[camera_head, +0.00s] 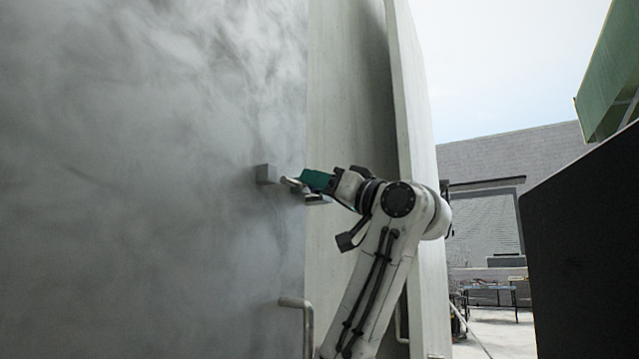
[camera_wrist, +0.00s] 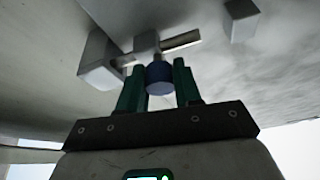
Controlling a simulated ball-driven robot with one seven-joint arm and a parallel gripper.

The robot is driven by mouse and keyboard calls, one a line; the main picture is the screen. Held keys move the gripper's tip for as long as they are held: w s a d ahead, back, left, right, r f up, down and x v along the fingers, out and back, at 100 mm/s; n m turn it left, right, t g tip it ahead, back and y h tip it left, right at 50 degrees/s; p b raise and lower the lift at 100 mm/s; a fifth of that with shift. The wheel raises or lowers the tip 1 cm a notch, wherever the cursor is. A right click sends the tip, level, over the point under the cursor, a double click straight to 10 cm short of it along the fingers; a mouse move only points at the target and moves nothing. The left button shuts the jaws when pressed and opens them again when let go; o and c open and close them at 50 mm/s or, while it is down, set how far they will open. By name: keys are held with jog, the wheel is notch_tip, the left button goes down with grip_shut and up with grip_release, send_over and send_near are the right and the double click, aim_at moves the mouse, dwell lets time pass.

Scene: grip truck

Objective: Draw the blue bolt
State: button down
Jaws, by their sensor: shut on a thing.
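The bolt shows in the wrist view as a pale metal bar (camera_wrist: 182,41) with a round blue knob (camera_wrist: 159,79). The knob sits between the two green fingers of my gripper (camera_wrist: 158,75), which is shut on it. One end of the bar meets a pale block (camera_wrist: 98,60) on the left. The other end points toward a grey block (camera_wrist: 241,19) on the right, with a gap between them. In the head view my gripper (camera_head: 298,181) reaches the panel seam; the blue knob cannot be made out there.
A large smoky grey panel (camera_head: 140,180) fills the left of the head view, beside a paler panel (camera_head: 345,110). A bent metal handle (camera_head: 307,325) sticks out below my gripper. A dark slab (camera_head: 585,240) stands at the right. Open ground (camera_head: 495,335) lies behind.

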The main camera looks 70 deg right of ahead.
jog(key=a+b, duration=0.1)
jog(key=a, duration=0.1)
jog(key=w+a+b, duration=0.1)
jog(key=a, duration=0.2)
jog(key=shift+w+a, duration=0.15)
jog(key=shift+a, duration=0.15)
jog(key=c, duration=0.8)
grip_release()
jog(key=shift+w+a, duration=0.15)
jog(key=shift+s, duration=0.2)
jog(key=b+v, duration=0.4)
jog(key=v, duration=0.6)
jog(key=shift+s, duration=0.25)
jog(key=shift+a+f, duration=0.1)
jog(key=shift+f, duration=0.1)
